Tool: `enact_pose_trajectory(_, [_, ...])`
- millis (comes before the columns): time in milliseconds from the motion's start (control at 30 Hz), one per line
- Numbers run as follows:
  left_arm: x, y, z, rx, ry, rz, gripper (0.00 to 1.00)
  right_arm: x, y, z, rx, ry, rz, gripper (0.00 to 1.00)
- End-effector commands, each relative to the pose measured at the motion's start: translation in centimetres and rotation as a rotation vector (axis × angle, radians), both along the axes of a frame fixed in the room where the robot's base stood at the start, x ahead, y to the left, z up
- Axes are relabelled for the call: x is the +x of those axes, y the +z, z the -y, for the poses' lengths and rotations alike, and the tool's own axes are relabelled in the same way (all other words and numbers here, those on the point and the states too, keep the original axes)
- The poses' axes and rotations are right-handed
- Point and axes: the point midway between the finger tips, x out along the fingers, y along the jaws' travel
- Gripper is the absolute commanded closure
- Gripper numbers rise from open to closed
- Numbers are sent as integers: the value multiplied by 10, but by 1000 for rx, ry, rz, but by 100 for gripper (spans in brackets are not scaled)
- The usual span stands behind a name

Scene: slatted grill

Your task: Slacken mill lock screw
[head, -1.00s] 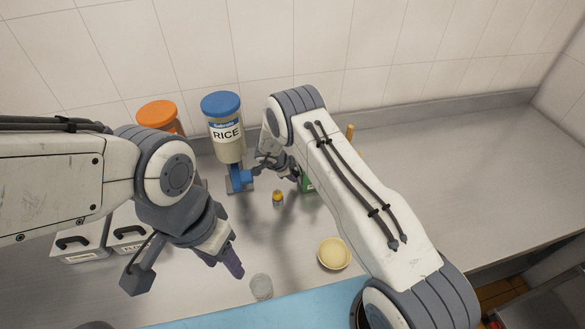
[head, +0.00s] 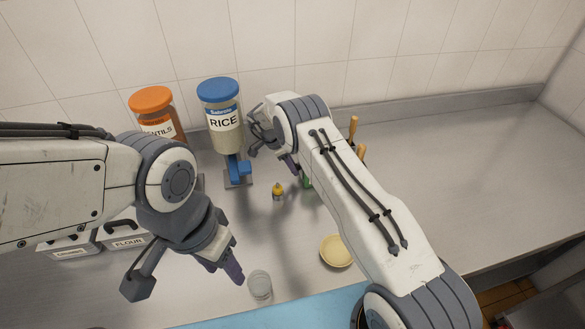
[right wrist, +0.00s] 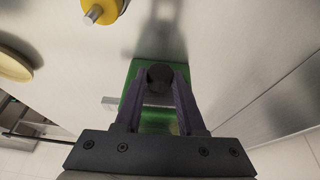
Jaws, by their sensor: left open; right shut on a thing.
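In the right wrist view, my right gripper (right wrist: 160,78) is shut on a dark round knob (right wrist: 159,76), which looks like the lock screw. The knob stands out from a green body (right wrist: 146,68), likely the mill. In the head view, only a sliver of the green body (head: 307,183) shows beside my right arm. My right gripper there is mostly hidden behind that arm.
A rice dispenser (head: 223,125) and an orange-lidded lentils dispenser (head: 158,118) stand by the wall. A small yellow-topped item (head: 278,190) stands left of the mill. A cream bowl (head: 335,251) lies in front. A flour bin (head: 126,243) is at left.

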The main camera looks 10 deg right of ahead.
Motion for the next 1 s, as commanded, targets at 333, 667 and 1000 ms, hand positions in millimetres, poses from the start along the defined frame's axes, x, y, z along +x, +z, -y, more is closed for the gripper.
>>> enact_pose_trajectory(333, [0,0,0,0,0,0,50,1,2,4,-7,-1,-1,50])
enact_pose_trajectory(667, [0,0,0,0,0,0,50,1,1,1,-4,1,1,31])
enact_pose_trajectory(1000, [0,16,0,0,0,0,50,-1,25,2,-2,-11,2,31])
